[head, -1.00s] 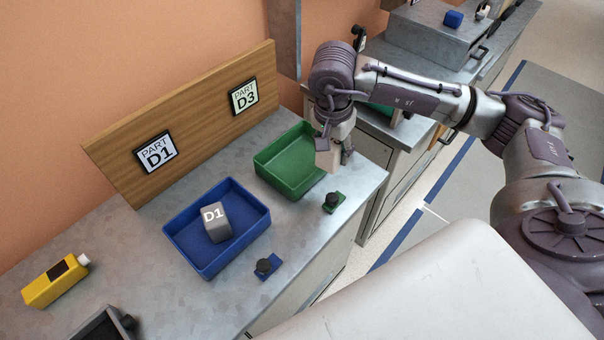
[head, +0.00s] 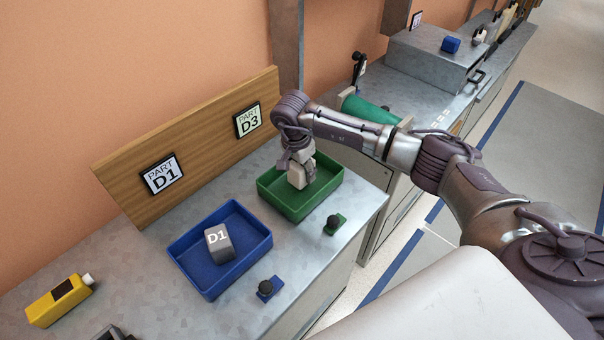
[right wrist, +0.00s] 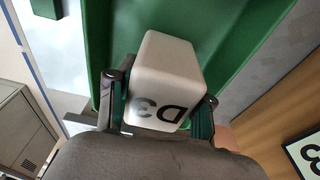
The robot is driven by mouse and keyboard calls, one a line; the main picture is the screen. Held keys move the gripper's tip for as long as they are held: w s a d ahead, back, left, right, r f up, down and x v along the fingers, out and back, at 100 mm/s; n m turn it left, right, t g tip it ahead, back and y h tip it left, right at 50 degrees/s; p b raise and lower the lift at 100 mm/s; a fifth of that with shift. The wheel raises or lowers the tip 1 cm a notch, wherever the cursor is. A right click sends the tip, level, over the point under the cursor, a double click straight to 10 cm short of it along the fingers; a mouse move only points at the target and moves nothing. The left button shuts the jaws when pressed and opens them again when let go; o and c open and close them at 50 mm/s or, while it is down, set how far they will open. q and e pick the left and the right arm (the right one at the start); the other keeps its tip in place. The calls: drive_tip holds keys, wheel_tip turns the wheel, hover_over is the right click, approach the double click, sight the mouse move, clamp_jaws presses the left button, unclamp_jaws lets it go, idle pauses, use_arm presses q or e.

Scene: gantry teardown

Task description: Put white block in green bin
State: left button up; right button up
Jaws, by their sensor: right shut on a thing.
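The white block (right wrist: 165,72), marked D3, is held between the two fingers of my right gripper (right wrist: 160,100) in the right wrist view. In the head view the white block (head: 298,178) and my right gripper (head: 297,166) are over the green bin (head: 328,184), within its outline. The bin's green floor and wall fill the right wrist view behind the block. I cannot tell whether the block touches the bin floor. My left gripper is not in view.
A blue bin (head: 262,246) holding a grey block marked D1 (head: 219,243) stands left of the green bin. Black knobs on green (head: 334,222) and blue (head: 267,287) bases sit at the bench front. A wooden board (head: 205,140) stands behind. A yellow bottle (head: 60,300) lies left.

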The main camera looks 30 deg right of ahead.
wheel_tip(320, 180, down, 2)
drive_tip(key=shift+f+p, duration=0.15)
drive_tip(key=shift+p, duration=0.15)
drive_tip(key=shift+f, duration=0.3)
drive_tip(key=o, duration=1.3)
drive_tip(key=shift+r, duration=0.1)
drive_tip(key=shift+r, duration=0.2)
drive_tip(key=shift+a+r, duration=0.1)
drive_tip(key=shift+r, duration=0.25)
drive_tip(key=r+b, duration=0.1)
drive_tip(key=r, duration=0.2)
drive_tip(key=a+r+b, duration=0.1)
drive_tip(key=r, duration=0.3)
drive_tip(key=r+b, duration=0.1)
drive_tip(key=r, duration=0.3)
drive_tip(key=shift+s+a, duration=0.25)
drive_tip(key=shift+s, duration=0.05)
